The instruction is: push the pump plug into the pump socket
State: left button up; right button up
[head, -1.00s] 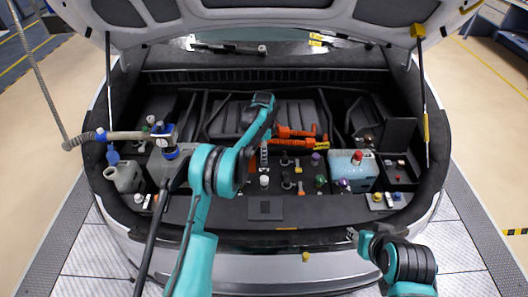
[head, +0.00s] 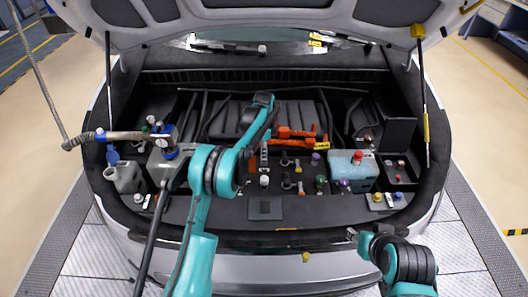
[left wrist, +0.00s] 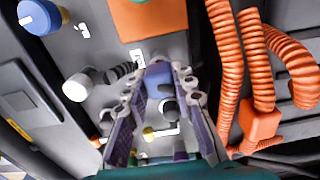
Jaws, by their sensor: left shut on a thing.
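My left gripper (head: 264,157) points down into the middle of the engine bay, below my teal wrist. In the left wrist view the left gripper (left wrist: 160,80) is shut on a small blue-grey block, which I take to be the pump plug (left wrist: 158,76). A small white-marked fitting (left wrist: 137,56) lies just beyond the plug's far end; I cannot tell whether it is the pump socket or whether the plug touches it. The plug's lower part is partly hidden between the fingers. My right gripper (head: 358,238) is at the front right, outside the bay, too small to read.
Orange hoses (left wrist: 256,75) run close on the right in the left wrist view. A white-capped post (left wrist: 76,86) and a blue cap (left wrist: 40,16) stand to the left. A light-blue tank (head: 352,171) and a grey jug (head: 126,178) stand in the bay.

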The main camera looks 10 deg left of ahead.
pick_arm(q)
jog(key=shift+f+b, duration=0.6)
jog(key=shift+f, duration=0.35)
jog(key=o, duration=1)
notch_tip(320, 180, up, 12)
jog(key=shift+r, duration=0.1)
